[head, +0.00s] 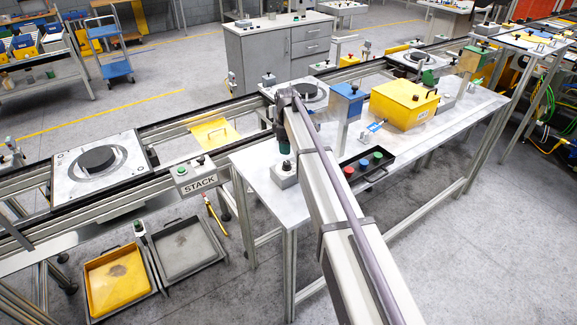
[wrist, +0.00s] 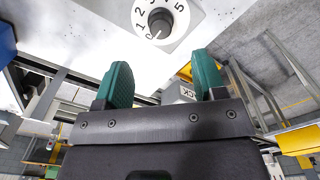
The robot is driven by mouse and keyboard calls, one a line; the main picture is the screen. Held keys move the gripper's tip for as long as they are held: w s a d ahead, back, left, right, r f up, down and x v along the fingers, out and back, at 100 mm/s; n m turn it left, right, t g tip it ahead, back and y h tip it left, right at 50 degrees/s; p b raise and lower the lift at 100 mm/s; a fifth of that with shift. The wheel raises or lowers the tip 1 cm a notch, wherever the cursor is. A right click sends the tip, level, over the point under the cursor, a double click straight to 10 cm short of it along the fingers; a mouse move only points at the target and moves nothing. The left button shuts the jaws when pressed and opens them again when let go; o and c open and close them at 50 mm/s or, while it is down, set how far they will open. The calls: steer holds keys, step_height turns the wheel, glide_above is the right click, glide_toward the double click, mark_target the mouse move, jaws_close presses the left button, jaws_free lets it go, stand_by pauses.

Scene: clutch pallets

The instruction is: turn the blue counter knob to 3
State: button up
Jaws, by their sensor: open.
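A black dial knob (wrist: 160,22) with a white pointer sits on a white round face with digits, at the top of the wrist view. The pointer faces the 0. In the head view a small grey box with a black knob (head: 286,167) stands at the near left of the table, just under my gripper (head: 284,148). My gripper also shows in the wrist view (wrist: 162,72), with green fingers spread and nothing between them. The knob lies beyond the fingertips, apart from them. I see no blue on the knob or its box.
A blue box (head: 347,100) on a post, a yellow box (head: 404,102) and a black tray (head: 363,171) with red, green and blue buttons stand on the table (head: 440,134). A STACK sign (head: 199,184) is left of the table.

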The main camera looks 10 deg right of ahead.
mark_target(287, 162)
step_height(287, 162, down, 9)
steer(key=b, duration=0.8)
steer(key=shift+f, duration=0.1)
steer(key=c, duration=0.9)
